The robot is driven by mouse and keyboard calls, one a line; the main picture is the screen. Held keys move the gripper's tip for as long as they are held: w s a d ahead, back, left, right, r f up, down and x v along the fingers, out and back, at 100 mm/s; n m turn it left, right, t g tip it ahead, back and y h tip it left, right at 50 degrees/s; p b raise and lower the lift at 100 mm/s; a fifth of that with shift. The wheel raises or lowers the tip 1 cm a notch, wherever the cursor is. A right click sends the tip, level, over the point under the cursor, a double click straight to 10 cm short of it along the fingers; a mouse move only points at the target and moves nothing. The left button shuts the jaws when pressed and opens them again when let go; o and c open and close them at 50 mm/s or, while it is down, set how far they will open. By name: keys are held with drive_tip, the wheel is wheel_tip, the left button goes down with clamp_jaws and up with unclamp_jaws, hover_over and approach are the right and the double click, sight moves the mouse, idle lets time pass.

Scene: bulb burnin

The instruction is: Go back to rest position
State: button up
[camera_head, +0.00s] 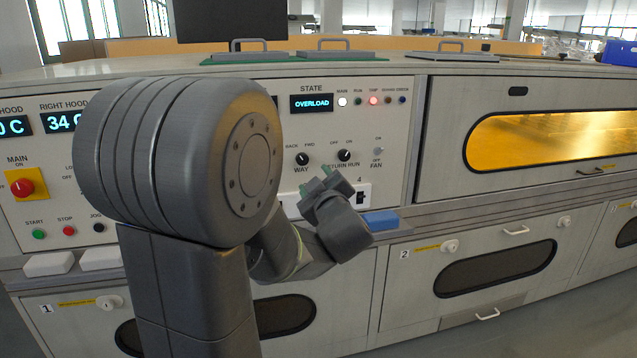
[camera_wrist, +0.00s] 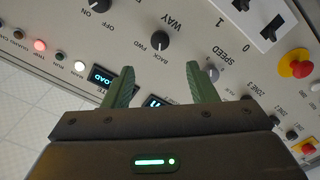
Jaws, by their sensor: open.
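My gripper (camera_head: 330,184) is in front of the machine's control panel (camera_head: 398,110), low in the middle of the head view. In the wrist view my gripper (camera_wrist: 160,85) shows two green fingers spread apart with nothing between them. Beyond the fingers are the WAY knob (camera_wrist: 160,40), the SPEED knob (camera_wrist: 211,73) and a lit display (camera_wrist: 103,78). In the head view the WAY knob (camera_head: 302,159) and the RETURN RUN knob (camera_head: 344,155) are just above my gripper. The STATE display (camera_head: 311,103) reads OVERLOAD.
A ledge with a blue block (camera_head: 381,221) runs below the panel. A red main switch (camera_head: 22,187) is at the left. A glowing window (camera_head: 550,138) is at the right. Cabinet doors (camera_head: 400,290) are below. Part of the panel is hidden behind my arm.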

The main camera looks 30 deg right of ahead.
sight(304, 161)
drive_tip(key=shift+v, duration=1.1)
drive_tip(key=shift+w, duration=0.15)
drive_tip(key=b+x, duration=0.2)
drive_tip(key=x, duration=1.1)
drive_tip(key=shift+w+d, duration=0.1)
drive_tip(key=shift+w, duration=0.25)
drive_tip(key=shift+s, duration=0.1)
